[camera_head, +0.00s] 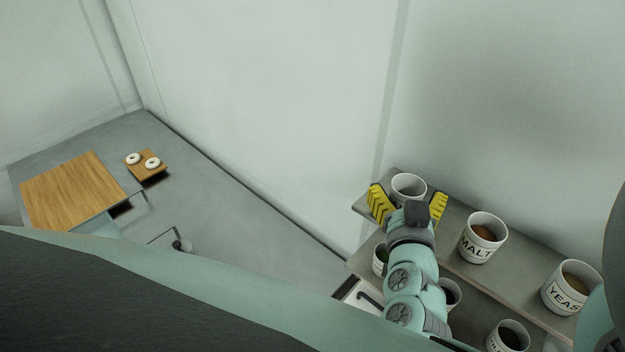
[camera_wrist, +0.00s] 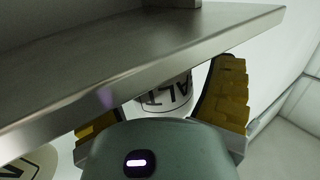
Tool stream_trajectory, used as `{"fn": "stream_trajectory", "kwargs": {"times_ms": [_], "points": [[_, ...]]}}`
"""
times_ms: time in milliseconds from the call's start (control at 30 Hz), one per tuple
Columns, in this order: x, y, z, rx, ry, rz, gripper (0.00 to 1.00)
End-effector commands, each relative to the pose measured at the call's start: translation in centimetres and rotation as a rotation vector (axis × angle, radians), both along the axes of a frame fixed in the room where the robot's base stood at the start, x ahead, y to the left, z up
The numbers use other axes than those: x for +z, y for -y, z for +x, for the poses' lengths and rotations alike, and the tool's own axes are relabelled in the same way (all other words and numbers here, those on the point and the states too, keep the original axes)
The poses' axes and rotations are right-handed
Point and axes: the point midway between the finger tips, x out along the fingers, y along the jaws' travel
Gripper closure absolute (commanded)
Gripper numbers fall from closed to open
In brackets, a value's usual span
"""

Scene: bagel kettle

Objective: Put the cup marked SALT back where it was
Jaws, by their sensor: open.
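A white cup (camera_head: 408,183) is at the left end of the upper shelf (camera_head: 455,215), its label hidden by my gripper in the head view. In the wrist view the cup (camera_wrist: 168,98) shows the letters ALT, upside down; the rest of its label is hidden. MALT is on a separate cup, so this is the SALT cup. My gripper (camera_head: 409,200) has its yellow fingers spread on either side of it. In the wrist view my gripper (camera_wrist: 165,108) is open around the cup. I cannot tell whether either finger touches it or whether it rests on the shelf.
The MALT cup (camera_head: 483,240) and YEAST cup (camera_head: 570,288) stand to the right on the upper shelf. More cups, including one at the bottom (camera_head: 508,338), are on the lower shelf. A metal shelf edge (camera_wrist: 150,75) runs close to my gripper. Bagels (camera_head: 152,162) lie far left.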

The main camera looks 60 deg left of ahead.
Motion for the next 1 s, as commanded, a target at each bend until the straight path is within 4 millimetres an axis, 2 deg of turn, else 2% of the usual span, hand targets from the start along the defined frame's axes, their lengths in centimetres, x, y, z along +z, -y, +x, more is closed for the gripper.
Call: {"fn": "stream_trajectory", "kwargs": {"times_ms": [267, 1000], "points": [[0.2, 0.3, -0.5, 0.003, -0.002, 0.003, 0.18], [0.9, 6.5, -6.6, 0.01, -0.002, -0.006, 0.18]]}}
